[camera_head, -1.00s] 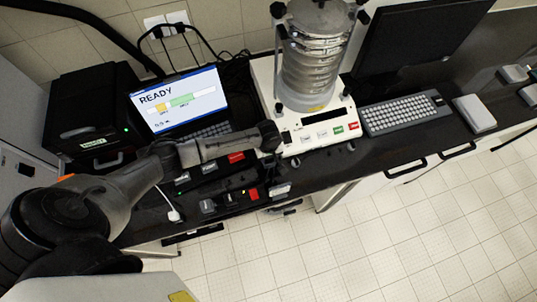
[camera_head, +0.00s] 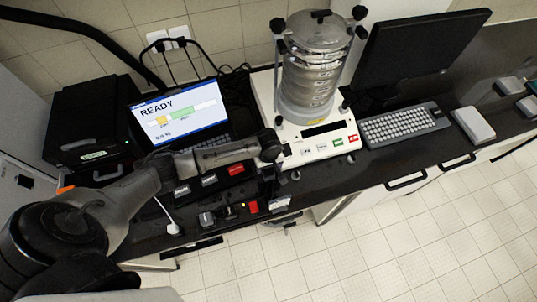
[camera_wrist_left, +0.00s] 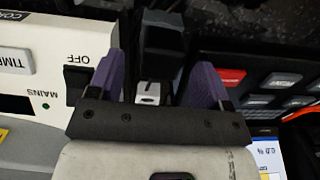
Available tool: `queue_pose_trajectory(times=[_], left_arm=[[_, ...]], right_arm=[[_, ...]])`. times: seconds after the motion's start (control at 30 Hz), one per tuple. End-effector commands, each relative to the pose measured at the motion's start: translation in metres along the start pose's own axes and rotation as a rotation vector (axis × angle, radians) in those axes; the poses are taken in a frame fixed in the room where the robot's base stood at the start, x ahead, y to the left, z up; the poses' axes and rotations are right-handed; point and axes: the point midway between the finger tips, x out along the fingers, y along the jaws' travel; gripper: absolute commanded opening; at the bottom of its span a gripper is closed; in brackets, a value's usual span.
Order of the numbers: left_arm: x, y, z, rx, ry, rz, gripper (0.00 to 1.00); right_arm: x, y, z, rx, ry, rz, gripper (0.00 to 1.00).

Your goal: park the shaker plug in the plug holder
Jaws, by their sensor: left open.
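My left gripper (camera_head: 268,182) points down at the bench, just in front of the sieve shaker's (camera_head: 311,70) left corner. In the left wrist view its two purple fingers (camera_wrist_left: 157,72) are apart. A black block (camera_wrist_left: 163,38) and a small white-topped piece (camera_wrist_left: 148,93) show in the gap between them; I cannot tell whether either is the shaker plug or the holder. A power strip with a red switch (camera_head: 253,207) and dark plugs (camera_head: 207,218) lies near the bench's front edge, left of the gripper. A white plug (camera_head: 173,228) on a white cable lies further left. My right gripper is out of view.
A black box with labels (camera_head: 208,180) stands behind the strip, partly under my arm. A screen reading READY (camera_head: 180,108) is behind it. The shaker's OFF switch (camera_wrist_left: 77,77) is close beside the left finger. A keyboard (camera_head: 405,124) and monitor (camera_head: 425,45) stand to the right.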

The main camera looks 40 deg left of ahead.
Motion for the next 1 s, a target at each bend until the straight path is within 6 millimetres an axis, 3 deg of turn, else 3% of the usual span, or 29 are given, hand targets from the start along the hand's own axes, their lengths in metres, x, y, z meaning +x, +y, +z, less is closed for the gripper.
queue_pose_trajectory(times=[0.2,0.5,0.7,1.0], left_arm=[[-0.046,0.001,0.000,0.002,0.001,0.004,0.72],[-0.092,0.001,0.000,0.001,0.000,0.004,0.72],[-0.106,0.000,0.000,0.000,0.001,0.001,0.72],[-0.109,0.000,0.000,0.000,0.000,0.001,0.72]], right_arm=[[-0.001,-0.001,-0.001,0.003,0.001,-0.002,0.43],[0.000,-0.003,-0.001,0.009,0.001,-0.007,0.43],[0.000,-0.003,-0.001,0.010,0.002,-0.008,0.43],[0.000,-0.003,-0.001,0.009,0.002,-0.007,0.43]])
